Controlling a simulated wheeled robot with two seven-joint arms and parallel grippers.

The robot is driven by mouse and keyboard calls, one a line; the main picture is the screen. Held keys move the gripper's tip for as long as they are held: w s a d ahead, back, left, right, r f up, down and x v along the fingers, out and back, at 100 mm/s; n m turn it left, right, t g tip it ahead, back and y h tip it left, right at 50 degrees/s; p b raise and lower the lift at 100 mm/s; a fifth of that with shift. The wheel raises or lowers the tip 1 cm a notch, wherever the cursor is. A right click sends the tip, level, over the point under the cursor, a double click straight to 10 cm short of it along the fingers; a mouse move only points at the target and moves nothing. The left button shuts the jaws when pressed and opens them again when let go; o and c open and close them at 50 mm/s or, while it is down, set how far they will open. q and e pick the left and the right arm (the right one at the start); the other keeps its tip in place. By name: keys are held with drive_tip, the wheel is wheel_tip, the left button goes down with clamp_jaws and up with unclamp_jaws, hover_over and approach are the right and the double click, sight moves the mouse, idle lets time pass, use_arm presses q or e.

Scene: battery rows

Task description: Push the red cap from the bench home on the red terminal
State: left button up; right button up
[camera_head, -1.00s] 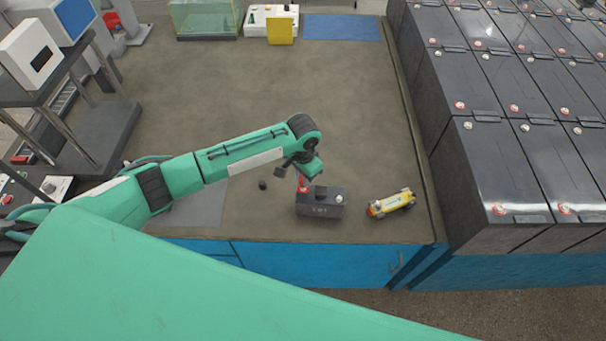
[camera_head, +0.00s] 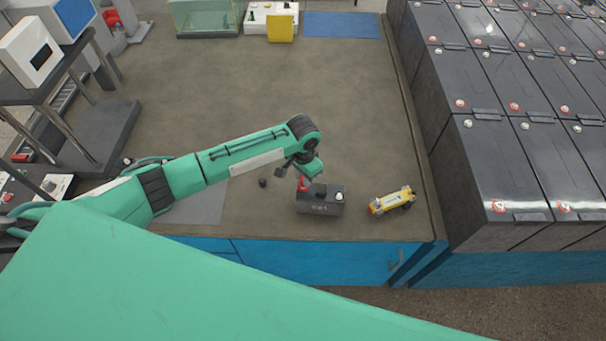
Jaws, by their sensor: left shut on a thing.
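A small dark battery (camera_head: 322,206) stands on the bench (camera_head: 290,90) near its front edge. A pale terminal (camera_head: 339,196) shows on its right end. My left gripper (camera_head: 303,179) is over the battery's left end, shut on the red cap (camera_head: 303,185). The cap is at the battery's left end, where the red terminal is hidden under it. I cannot tell how far down on the terminal the cap sits. My right gripper is not in view.
A yellow toy-like object (camera_head: 392,200) lies right of the battery. A small black cap (camera_head: 262,183) lies to its left. Rows of large batteries (camera_head: 500,170) stand to the right.

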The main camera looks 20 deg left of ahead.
use_arm(q)
drive_tip(key=shift+f, duration=0.65)
idle(1.0)
drive_tip(key=o, duration=1.5)
drive_tip(key=shift+r+p, duration=3.55)
drive_tip(key=shift+p, duration=0.15)
